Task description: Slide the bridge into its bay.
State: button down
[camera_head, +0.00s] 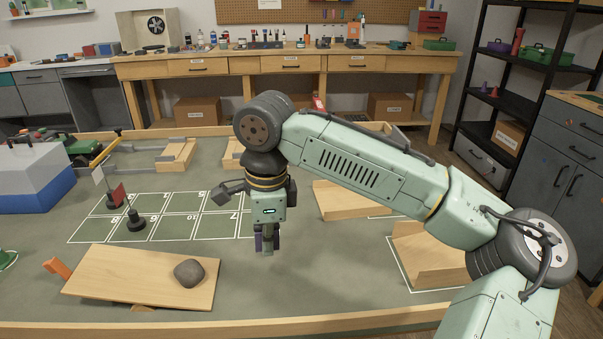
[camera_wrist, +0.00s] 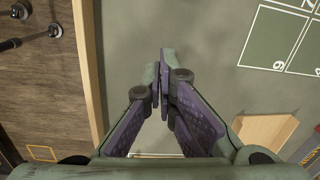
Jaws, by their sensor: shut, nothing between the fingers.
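My gripper (camera_head: 267,248) points down over the green mat, its purple fingers together and empty. The wrist view shows the closed fingertips (camera_wrist: 163,90) over bare mat. I cannot tell for sure which piece is the bridge. Right of my gripper, a low wooden piece (camera_head: 345,203) lies beside a white outline. Nearer, a walled wooden piece (camera_head: 432,258) stands within or over another white-outlined area (camera_head: 412,284). At the back left is a wooden piece with grey rails (camera_head: 177,153). My gripper touches none of these.
A tilted board (camera_head: 120,275) bearing a rock (camera_head: 189,273) lies front left. A numbered grid (camera_head: 180,217) with small flags is behind it. A blue and white box (camera_head: 30,178) stands far left. The wooden table edge (camera_head: 240,328) runs along the front. Mat below my gripper is clear.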

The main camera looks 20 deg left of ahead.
aim_at(334, 202)
jog(key=i+j, duration=0.15)
jog(key=i, duration=0.2)
jog(key=i+j, duration=0.2)
jog(key=i, duration=0.2)
jog(key=i+j, duration=0.15)
jog(key=i, duration=0.2)
